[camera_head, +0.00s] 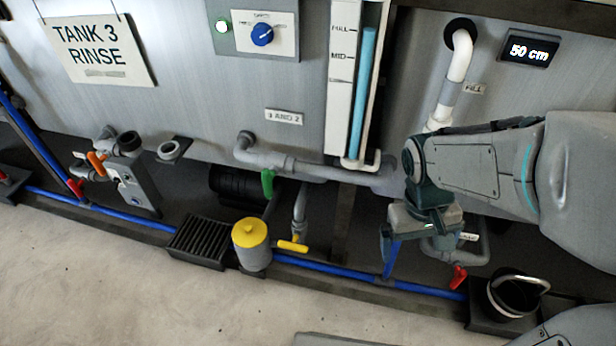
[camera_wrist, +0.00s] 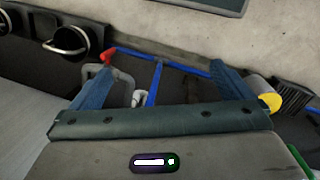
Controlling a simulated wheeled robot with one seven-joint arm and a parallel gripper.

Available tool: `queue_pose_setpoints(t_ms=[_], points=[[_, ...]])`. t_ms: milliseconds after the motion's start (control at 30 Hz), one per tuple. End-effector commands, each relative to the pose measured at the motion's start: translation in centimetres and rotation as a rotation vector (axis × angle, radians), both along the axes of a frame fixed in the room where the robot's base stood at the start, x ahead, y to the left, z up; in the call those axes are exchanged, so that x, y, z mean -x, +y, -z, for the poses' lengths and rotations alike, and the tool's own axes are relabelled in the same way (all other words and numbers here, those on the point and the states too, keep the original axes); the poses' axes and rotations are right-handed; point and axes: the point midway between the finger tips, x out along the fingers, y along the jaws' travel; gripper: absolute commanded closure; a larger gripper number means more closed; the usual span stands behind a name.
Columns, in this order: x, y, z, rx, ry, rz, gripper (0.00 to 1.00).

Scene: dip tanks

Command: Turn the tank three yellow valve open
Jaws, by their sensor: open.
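The yellow valve handle (camera_head: 293,246) sits low in the head view, at the foot of a grey drain pipe (camera_head: 300,210) under the tank. It lies roughly level, pointing sideways. The TANK 3 RINSE sign (camera_head: 98,50) hangs on the tank wall at upper left. My gripper (camera_head: 415,250) is open and empty, pointing down, to the right of the yellow handle and clearly apart from it. In the wrist view my two blue fingers (camera_wrist: 160,85) are spread wide with nothing held between them. I cannot make out the yellow handle in the wrist view.
A grey canister with a yellow top (camera_head: 251,246) stands just left of the yellow handle. A green handle (camera_head: 267,183) is above it. Blue pipe (camera_head: 330,271) runs along the floor edge; open floor (camera_head: 120,280) lies in front.

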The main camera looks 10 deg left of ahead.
Motion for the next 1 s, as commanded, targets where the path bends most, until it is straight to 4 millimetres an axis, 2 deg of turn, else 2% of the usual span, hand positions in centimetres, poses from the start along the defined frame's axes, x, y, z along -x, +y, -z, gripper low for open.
queue_pose_setpoints(t_ms=[33,267,567,800,1000], points=[[-0.6,0.6,1.4,0.051,0.050,-0.073,0.00],[-3.3,2.6,6.0,0.301,0.206,-0.377,0.00],[-6.8,7.2,12.4,0.680,0.317,-0.799,0.00],[-8.7,12.6,18.0,1.016,0.322,-1.150,0.00],[-8.9,18.2,23.2,1.309,0.267,-1.449,0.00]])
